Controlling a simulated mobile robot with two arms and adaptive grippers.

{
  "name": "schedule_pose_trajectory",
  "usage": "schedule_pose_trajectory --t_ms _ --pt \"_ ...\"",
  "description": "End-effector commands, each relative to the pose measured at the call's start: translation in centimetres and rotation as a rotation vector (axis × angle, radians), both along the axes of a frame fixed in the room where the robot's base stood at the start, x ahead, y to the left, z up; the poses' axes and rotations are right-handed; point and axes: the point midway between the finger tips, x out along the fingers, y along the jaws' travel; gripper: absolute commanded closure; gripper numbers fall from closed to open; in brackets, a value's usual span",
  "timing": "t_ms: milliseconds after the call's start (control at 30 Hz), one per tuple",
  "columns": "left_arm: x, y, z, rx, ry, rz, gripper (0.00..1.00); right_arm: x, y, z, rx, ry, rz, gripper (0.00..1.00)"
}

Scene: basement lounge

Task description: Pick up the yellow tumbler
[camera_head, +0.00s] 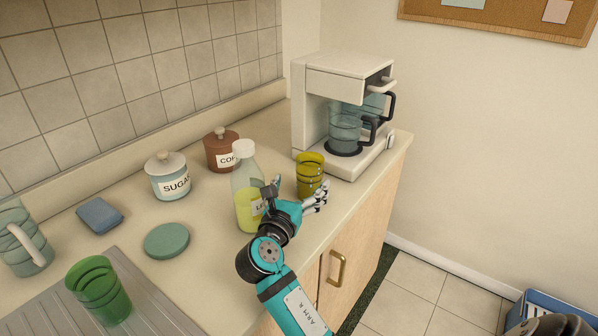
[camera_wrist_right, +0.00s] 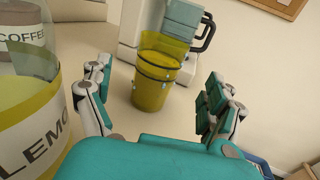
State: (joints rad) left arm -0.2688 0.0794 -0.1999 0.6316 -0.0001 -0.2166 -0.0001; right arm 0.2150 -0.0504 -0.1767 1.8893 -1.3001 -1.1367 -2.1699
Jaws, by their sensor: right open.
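The yellow tumbler (camera_head: 309,172) stands upright on the counter, just in front of the coffee maker. It is see-through and ribbed. My right gripper (camera_head: 297,191) is open, low over the counter on the near side of the tumbler. In the right wrist view, the tumbler (camera_wrist_right: 156,78) shows ahead, between the spread fingers of my right gripper (camera_wrist_right: 158,80). No finger visibly grips it.
A lemon-labelled bottle (camera_head: 245,186) stands close on the left of my right gripper. The coffee maker (camera_head: 320,90) is right behind the tumbler. A sugar jar (camera_head: 170,186), coffee jar (camera_head: 220,158), green lid (camera_head: 166,241) and green tumbler (camera_head: 98,290) stand farther left.

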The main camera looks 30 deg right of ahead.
Motion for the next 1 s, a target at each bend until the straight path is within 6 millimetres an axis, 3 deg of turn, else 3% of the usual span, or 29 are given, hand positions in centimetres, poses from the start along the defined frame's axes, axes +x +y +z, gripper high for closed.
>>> schedule_pose_trajectory --t_ms 100,300,400,667,800,933,1000 --pt "-0.9 0.0 0.0 0.0 0.012 0.001 0.05 0.3 -0.3 0.1 -0.007 0.002 -0.001 0.1" --pt "-4.6 0.3 -0.1 0.005 0.067 0.001 0.05 1.7 -2.0 0.2 -0.006 0.001 -0.002 0.1" --pt "-5.2 0.3 0.0 0.006 0.076 0.001 0.05 2.5 -2.9 0.2 -0.006 0.001 -0.001 0.1" --pt "-3.5 0.2 0.3 0.004 0.051 0.001 0.05 4.7 -5.5 0.0 -0.004 0.002 -0.001 0.1" --pt "-2.0 0.0 0.4 0.001 0.026 0.001 0.05 4.9 -5.7 -0.1 -0.003 0.001 0.001 0.1" --pt "-1.9 0.0 0.4 0.0 0.025 0.0 0.05 4.9 -5.7 -0.1 -0.003 0.001 0.001 0.1" --pt "-2.2 0.0 0.4 0.001 0.029 0.0 0.05 4.9 -5.7 -0.1 -0.003 0.001 0.001 0.19"
